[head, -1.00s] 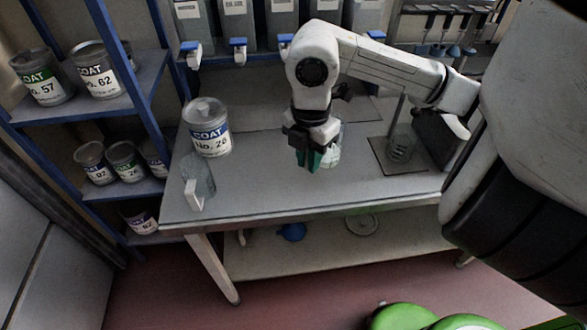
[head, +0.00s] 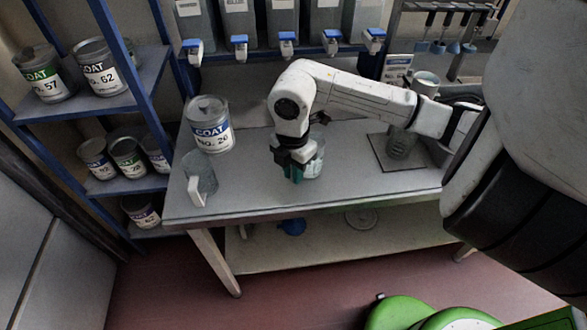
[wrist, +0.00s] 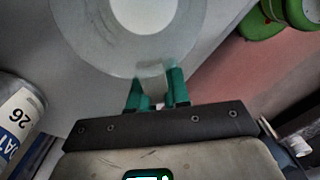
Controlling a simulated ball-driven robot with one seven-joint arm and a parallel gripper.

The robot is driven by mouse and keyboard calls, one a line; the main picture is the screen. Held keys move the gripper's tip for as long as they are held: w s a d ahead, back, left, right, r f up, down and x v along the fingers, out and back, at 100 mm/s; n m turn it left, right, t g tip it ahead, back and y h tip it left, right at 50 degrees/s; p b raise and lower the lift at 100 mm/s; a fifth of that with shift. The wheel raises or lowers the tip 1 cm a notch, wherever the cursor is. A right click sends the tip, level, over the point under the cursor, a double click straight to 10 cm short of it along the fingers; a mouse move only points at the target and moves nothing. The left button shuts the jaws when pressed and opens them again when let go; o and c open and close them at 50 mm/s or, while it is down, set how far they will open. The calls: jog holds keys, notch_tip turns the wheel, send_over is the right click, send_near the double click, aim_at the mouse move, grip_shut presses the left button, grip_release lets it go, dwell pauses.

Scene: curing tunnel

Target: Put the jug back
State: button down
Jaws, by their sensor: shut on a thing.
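A clear round jug (head: 314,163) is at my gripper (head: 293,176) over the middle of the grey workbench (head: 245,185). In the wrist view the jug (wrist: 88,35) shows from above as a wide pale ring with a white round inside. My gripper (wrist: 157,92) has its green fingers shut on the pale handle at the jug's near side. Whether the jug's base touches the bench cannot be told. My arm hides part of the jug in the head view. A second clear jug (head: 203,170) with a white handle stands at the bench's left end.
A COAT No. 26 tin (head: 209,125) stands behind the second jug. Several hoppers with blue-topped taps (head: 288,42) hang along the back. A dark square plate (head: 385,158) bearing a clear vessel (head: 401,143) is on the right. A blue shelf rack (head: 148,85) with tins stands left.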

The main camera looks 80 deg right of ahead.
jog(key=shift+f, duration=0.2)
jog(key=c, duration=1.1)
grip_release()
jog(key=shift+r, duration=0.1)
jog(key=shift+r, duration=0.1)
notch_tip(320, 180, up, 12)
jog(key=shift+w+r+b, duration=0.1)
jog(key=shift+b, duration=0.65)
